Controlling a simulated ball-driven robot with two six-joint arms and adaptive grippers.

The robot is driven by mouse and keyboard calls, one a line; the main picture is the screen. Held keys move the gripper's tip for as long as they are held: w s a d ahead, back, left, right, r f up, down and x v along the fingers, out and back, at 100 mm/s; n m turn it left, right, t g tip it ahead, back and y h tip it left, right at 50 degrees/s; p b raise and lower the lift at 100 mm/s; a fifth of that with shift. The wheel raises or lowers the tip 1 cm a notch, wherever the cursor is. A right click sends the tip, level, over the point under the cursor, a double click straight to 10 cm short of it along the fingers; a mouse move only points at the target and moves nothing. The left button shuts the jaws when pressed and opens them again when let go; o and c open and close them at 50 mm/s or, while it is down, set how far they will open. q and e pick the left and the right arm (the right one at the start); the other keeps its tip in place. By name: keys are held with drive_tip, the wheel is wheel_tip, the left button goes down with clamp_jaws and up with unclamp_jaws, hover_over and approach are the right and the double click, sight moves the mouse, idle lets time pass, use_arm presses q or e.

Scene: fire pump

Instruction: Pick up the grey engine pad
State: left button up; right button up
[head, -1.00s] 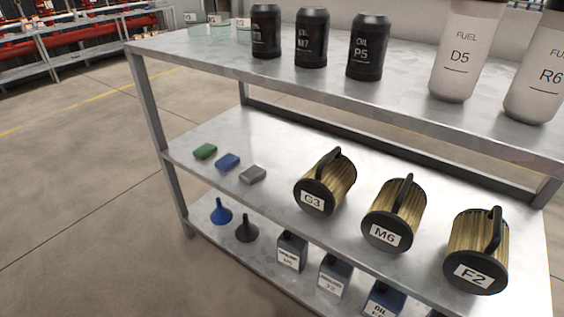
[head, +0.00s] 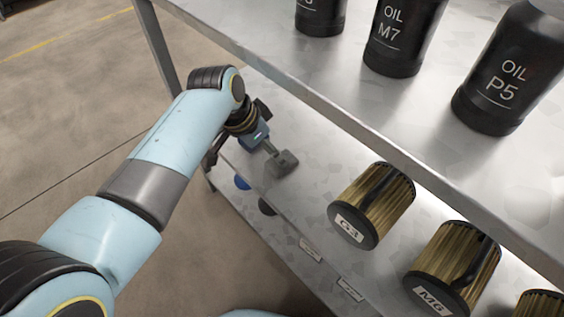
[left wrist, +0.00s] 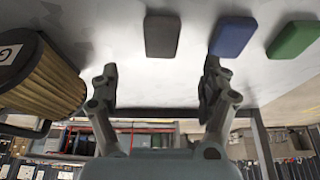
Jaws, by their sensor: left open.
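The grey engine pad (head: 283,164) lies on the middle shelf, partly behind my left gripper in the head view. In the left wrist view the grey pad (left wrist: 162,36) is dark and rounded, beyond the fingertips and roughly between them. My left gripper (left wrist: 160,80) is open and empty, with its two fingers spread apart and a gap to the pad. In the head view my left gripper (head: 268,149) reaches in over the shelf beside the pad. My right gripper is not in view.
A blue pad (left wrist: 232,37) and a green pad (left wrist: 294,40) lie beside the grey one. The G3 filter (head: 371,205) and M6 filter (head: 453,267) stand to the right. The upper shelf edge (head: 330,103) with oil bottles passes overhead.

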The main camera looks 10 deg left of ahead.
sight(274, 167)
use_arm(q)
drive_tip(key=b+x, duration=0.1)
drive_tip(key=x, duration=0.3)
drive_tip(key=shift+f+b, duration=0.25)
drive_tip(key=shift+b, duration=0.05)
drive_tip(key=b+x, duration=0.2)
drive_tip(key=x, duration=0.2)
drive_tip(key=shift+w, duration=0.2)
drive_tip(key=shift+w+d+f, duration=0.15)
drive_tip(key=shift+w+f, duration=0.05)
drive_tip(key=shift+f, duration=0.05)
drive_tip(key=shift+r, duration=0.1)
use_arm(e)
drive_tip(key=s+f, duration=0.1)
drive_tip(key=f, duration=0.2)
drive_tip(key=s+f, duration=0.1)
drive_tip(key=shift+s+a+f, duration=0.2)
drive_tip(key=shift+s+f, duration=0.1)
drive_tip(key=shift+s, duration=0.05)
use_arm(q)
drive_tip(key=c, duration=1.2)
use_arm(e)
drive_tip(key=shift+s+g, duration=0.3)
use_arm(q)
drive_tip(key=shift+o, duration=0.2)
drive_tip(key=shift+r, duration=0.1)
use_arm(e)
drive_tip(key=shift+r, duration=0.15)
